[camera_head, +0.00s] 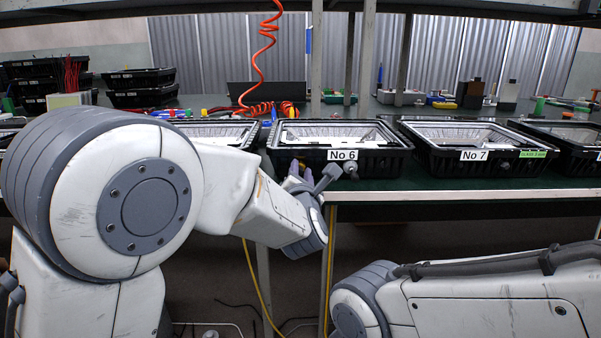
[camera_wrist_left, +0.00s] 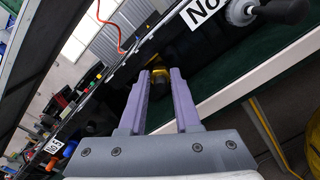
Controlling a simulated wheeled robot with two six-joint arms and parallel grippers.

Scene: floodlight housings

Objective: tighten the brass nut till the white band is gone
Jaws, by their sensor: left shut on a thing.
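The floodlight housing labelled No 6 (camera_head: 390,158) stands on the green bench, its front wall facing me. My left gripper (camera_head: 299,168) reaches up to the left part of that wall. In the left wrist view, the two purple fingers of my left gripper (camera_wrist_left: 160,73) close from both sides on the brass nut (camera_wrist_left: 160,80), which sits against the black wall. Only a small yellowish part of the nut shows between the fingertips. I cannot make out a white band in either view. My right arm lies at the lower right; its gripper is out of the picture.
A grey round fitting (camera_head: 351,168) sticks out of the same wall, right of my left gripper. Housing No 7 (camera_head: 436,150) stands to the right, another housing (camera_head: 236,133) to the left. An orange coiled hose (camera_head: 262,52) hangs behind. The bench's pale front edge (camera_head: 450,196) runs below.

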